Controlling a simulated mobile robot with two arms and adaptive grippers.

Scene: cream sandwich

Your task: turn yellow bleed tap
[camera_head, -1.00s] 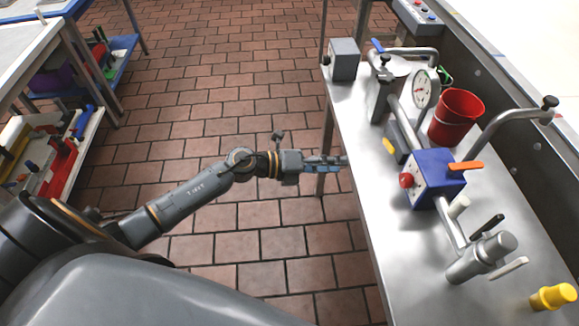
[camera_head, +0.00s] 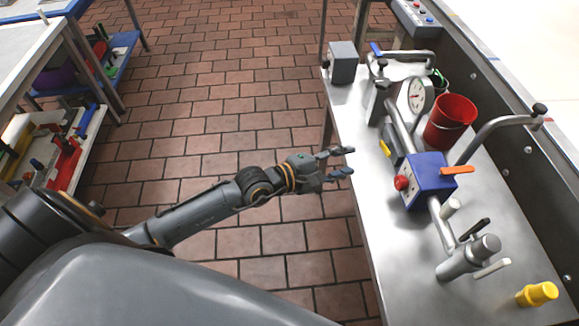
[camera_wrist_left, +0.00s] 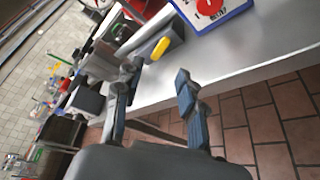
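A small yellow tap handle (camera_head: 385,147) sits on the side of a dark grey box (camera_head: 397,137) on the steel bench, behind the blue box with the red knob. In the left wrist view the yellow handle (camera_wrist_left: 160,48) shows clearly, just beyond and between my fingertips. My left gripper (camera_head: 344,161) is open and empty, near the bench's left edge and apart from the handle. Its two spread fingers also show in the left wrist view (camera_wrist_left: 158,75). My right gripper is not in view.
The blue box (camera_head: 430,172) carries a red knob (camera_head: 401,183) and an orange lever (camera_head: 457,170). A round gauge (camera_head: 416,97) and a red bucket (camera_head: 449,122) stand behind. A yellow fitting (camera_head: 538,293) stands at the bench's near end. The floor left of the bench is clear.

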